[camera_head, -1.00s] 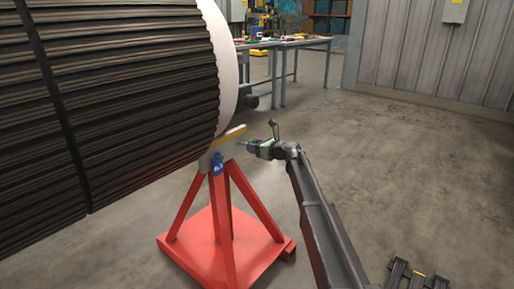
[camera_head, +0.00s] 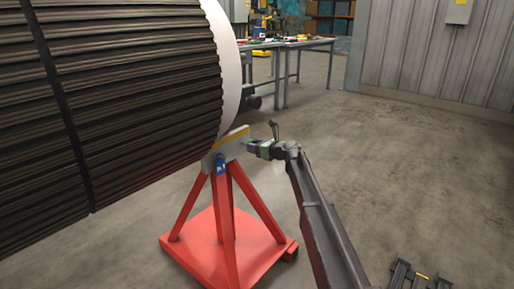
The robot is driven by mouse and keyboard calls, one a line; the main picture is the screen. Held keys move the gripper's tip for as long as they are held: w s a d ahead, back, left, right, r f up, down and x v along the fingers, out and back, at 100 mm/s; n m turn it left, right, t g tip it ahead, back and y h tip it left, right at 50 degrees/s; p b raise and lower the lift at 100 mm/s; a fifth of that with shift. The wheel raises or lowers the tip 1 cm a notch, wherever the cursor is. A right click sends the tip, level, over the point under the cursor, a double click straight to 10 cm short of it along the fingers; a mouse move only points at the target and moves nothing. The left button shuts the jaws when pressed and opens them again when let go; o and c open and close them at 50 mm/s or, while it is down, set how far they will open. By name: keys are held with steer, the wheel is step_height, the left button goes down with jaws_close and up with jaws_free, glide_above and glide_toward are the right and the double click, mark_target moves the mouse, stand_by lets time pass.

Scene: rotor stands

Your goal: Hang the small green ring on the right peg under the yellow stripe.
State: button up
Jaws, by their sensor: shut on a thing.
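The red rotor stand (camera_head: 228,225) carries a pale plate with a yellow stripe (camera_head: 236,136) along its upper edge. My gripper (camera_head: 247,147) is at the right end of this plate, level with the area just under the stripe, and is shut. The small green ring is too small to make out between the jaws. The greenish part behind the jaws looks like part of my gripper. The pegs cannot be told apart at this size, and I cannot tell whether the jaws touch the plate. A small blue item (camera_head: 221,166) is on the stand left of my gripper.
The large dark ribbed rotor (camera_head: 130,90) with a pale end rim fills the upper left, close above the plate. A workbench (camera_head: 290,45) with tools stands behind. A dark slatted object (camera_head: 410,275) lies at the lower right.

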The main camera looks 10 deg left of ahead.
steer(key=shift+w+a, duration=0.1)
stand_by(0.4)
steer(key=shift+x, duration=1.35)
steer(key=shift+a+b, duration=0.1)
steer(key=shift+b, duration=0.2)
steer(key=shift+x, duration=1)
steer(key=o, duration=1.4)
